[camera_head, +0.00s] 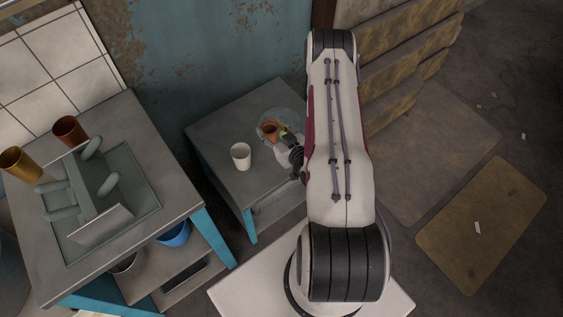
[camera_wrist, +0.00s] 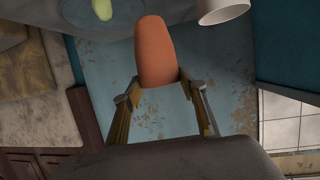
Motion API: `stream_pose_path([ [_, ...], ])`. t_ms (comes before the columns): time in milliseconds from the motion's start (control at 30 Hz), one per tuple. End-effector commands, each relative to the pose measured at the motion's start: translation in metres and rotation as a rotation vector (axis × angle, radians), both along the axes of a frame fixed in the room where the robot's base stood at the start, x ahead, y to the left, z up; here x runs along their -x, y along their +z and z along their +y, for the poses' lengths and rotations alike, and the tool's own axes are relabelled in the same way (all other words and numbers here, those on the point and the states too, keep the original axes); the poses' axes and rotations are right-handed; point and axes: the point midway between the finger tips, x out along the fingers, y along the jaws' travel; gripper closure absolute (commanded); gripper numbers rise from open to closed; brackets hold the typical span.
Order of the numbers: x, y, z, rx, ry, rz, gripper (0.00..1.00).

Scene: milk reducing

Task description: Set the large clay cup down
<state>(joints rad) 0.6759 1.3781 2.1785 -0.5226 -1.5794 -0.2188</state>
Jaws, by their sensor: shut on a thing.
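The large clay cup (camera_head: 268,129) is orange-brown and sits at the tip of my gripper (camera_head: 283,138), over the small grey table. In the wrist view the cup (camera_wrist: 157,52) is between the two fingers of my gripper (camera_wrist: 158,86), which are shut on it. The arm partly hides the gripper in the head view. I cannot tell whether the cup's base touches anything below.
A round glassy dish (camera_head: 288,117) lies by the cup, with a small green thing (camera_wrist: 103,9) there. A white cup (camera_head: 240,157) stands to the left on the small table (camera_head: 212,133). The left table holds a brown cup (camera_head: 70,130), a yellow cup (camera_head: 20,164) and a peg rack (camera_head: 105,222).

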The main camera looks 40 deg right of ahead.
Motion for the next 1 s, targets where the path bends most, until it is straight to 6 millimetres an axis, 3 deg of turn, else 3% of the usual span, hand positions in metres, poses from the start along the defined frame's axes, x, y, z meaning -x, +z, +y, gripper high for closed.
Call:
stream_pose_path([
  [200,0.032,0.008,-0.009,0.0,-0.003,0.0,0.81],
  [400,0.048,0.014,-0.012,0.002,-0.002,0.0,0.81],
  [1000,0.052,0.012,-0.011,0.002,-0.002,0.0,0.81],
])
